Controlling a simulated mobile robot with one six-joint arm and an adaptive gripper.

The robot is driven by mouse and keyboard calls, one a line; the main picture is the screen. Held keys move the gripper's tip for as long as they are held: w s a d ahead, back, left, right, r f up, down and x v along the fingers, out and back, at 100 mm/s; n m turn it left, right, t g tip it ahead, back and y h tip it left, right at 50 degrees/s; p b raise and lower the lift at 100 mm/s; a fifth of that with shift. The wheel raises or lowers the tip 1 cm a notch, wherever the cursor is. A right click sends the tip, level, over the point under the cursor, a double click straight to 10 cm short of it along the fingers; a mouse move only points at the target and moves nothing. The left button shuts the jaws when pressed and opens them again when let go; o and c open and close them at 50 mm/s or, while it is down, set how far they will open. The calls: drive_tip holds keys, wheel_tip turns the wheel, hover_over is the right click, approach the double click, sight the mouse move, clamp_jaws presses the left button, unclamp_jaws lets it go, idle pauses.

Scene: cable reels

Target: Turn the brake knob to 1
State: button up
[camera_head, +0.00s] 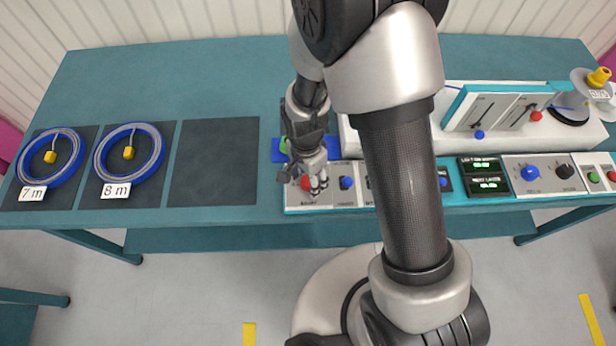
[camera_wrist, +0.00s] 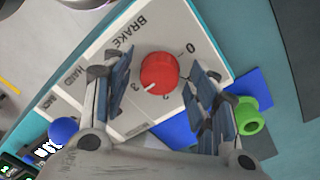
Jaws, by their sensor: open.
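The red brake knob (camera_wrist: 159,73) sits on a pale panel marked BRAKE (camera_wrist: 128,37). Its white pointer line aims toward the lower left in the wrist view. A 0 mark is up and right of the knob; other marks lie below it, small and hard to read. My gripper (camera_wrist: 162,72) is open, with one finger on each side of the knob and a visible gap to both. In the head view, my gripper (camera_head: 309,172) is over the left end of the control panel, partly covering the red knob (camera_head: 306,184).
A blue knob (camera_wrist: 64,129) on the panel and a green round part (camera_wrist: 249,116) on a blue plate (camera_wrist: 252,84) are close by. In the head view, two blue cable reels (camera_head: 52,157) (camera_head: 129,153) lie at left, beside an empty dark mat (camera_head: 214,162).

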drive_tip(key=c, duration=1.1)
drive_tip(key=shift+o, duration=0.2)
